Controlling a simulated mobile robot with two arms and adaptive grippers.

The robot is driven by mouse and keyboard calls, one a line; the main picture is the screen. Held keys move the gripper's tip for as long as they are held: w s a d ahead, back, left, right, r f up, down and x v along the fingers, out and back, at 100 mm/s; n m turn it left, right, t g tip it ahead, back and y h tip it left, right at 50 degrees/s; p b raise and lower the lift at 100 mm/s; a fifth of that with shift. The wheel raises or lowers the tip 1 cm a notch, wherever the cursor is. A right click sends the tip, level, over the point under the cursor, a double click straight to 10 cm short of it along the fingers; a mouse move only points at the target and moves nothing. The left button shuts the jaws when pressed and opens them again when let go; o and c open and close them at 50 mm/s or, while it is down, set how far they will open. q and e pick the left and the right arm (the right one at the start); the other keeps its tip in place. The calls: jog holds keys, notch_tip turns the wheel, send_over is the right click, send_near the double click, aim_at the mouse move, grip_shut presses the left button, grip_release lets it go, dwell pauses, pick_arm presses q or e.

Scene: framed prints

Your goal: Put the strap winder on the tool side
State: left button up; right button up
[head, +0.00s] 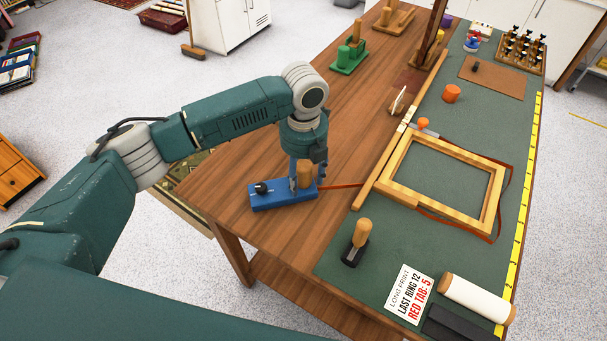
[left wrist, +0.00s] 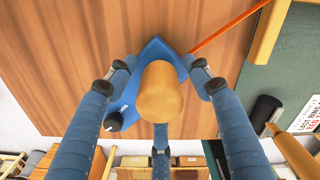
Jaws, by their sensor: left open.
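The strap winder (head: 268,199) is a blue block with a black knob and an upright wooden handle. It sits on the bare wood side of the table, left of the wooden rail. An orange-red strap (head: 340,186) runs from it toward the wooden frame (head: 405,193) on the green mat. My left gripper (head: 305,183) points down over the winder's handle. In the left wrist view its open fingers stand around the rounded handle (left wrist: 162,92), apart from it, with the blue body (left wrist: 155,53) below. My right gripper is out of view.
The wooden rail (head: 378,172) divides bare wood from the green mat (head: 345,285). A wood-handled black tool (head: 356,244), a print card (head: 408,294) and a white roll (head: 477,299) lie on the mat. A green block tool (head: 349,60) stands farther back. Bare wood lies behind the winder.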

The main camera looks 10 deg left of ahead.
pick_arm(q)
jog(key=shift+r, duration=0.15)
notch_tip(320, 180, up, 12)
jog(key=b, duration=0.2)
jog(key=shift+b, duration=0.35)
